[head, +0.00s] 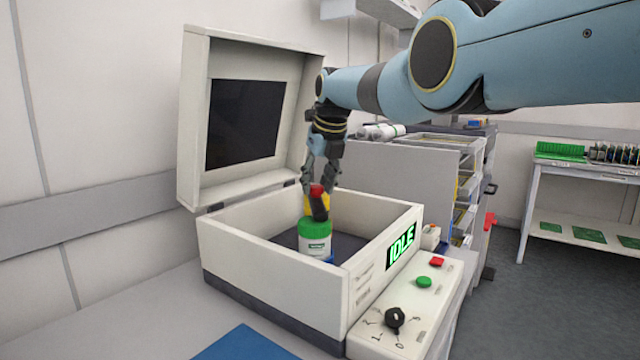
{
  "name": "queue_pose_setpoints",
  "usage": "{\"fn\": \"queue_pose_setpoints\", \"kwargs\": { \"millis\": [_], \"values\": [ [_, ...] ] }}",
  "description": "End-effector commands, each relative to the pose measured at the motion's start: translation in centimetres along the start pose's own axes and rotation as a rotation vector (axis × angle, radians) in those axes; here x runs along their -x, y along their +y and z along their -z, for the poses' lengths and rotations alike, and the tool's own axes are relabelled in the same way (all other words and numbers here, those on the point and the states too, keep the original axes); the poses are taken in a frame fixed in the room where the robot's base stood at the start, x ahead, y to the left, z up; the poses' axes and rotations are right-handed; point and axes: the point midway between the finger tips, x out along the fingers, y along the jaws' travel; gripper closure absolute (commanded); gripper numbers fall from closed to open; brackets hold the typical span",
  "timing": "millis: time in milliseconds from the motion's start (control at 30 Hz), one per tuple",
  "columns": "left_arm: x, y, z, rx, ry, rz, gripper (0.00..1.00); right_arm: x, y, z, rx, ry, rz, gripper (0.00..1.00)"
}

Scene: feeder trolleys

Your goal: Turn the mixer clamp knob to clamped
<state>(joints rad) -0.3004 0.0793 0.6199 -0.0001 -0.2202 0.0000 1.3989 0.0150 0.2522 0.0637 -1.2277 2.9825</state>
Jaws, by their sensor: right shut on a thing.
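The mixer (270,290) is a cream box with its lid (290,85) open. In its well stands a white jar with a green band (314,240), upright. A yellow part (309,203) and a red part (315,190), which look like the clamp knob, sit above the jar. My right gripper (321,192) reaches down from above and is shut at the red knob. Its dark fingers hide part of the knob, so I cannot tell which way it points. My left gripper is out of view.
The mixer's front panel has an IDLE display (401,244), a red button (437,262), a green button (424,282) and a black dial (395,318). The raised lid stands behind and left of my gripper. A blue mat (250,345) lies in front. A shelf table (585,170) stands far right.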

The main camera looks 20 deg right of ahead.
Motion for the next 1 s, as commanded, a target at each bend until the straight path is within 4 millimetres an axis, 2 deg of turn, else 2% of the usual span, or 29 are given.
{"fn": "queue_pose_setpoints", "kwargs": {
  "millis": [133, 167, 333, 733, 1000],
  "values": [
    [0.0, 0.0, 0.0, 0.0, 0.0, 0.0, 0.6, -0.1, 0.0, 0.1, 0.001, 0.001, -0.001, 1.0],
    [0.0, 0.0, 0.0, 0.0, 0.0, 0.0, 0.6, -0.1, 0.0, 0.1, 0.001, 0.001, -0.001, 0.62],
    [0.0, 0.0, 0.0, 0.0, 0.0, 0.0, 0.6, 0.0, 0.0, 0.0, 0.001, 0.0, -0.001, 0.41],
    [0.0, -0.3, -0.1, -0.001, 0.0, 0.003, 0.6, 0.4, -0.1, -0.2, 0.001, -0.003, 0.0, 0.41],
    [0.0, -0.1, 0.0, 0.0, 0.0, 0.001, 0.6, 2.6, -0.1, -0.1, 0.001, -0.005, 0.0, 0.41]
  ]
}}
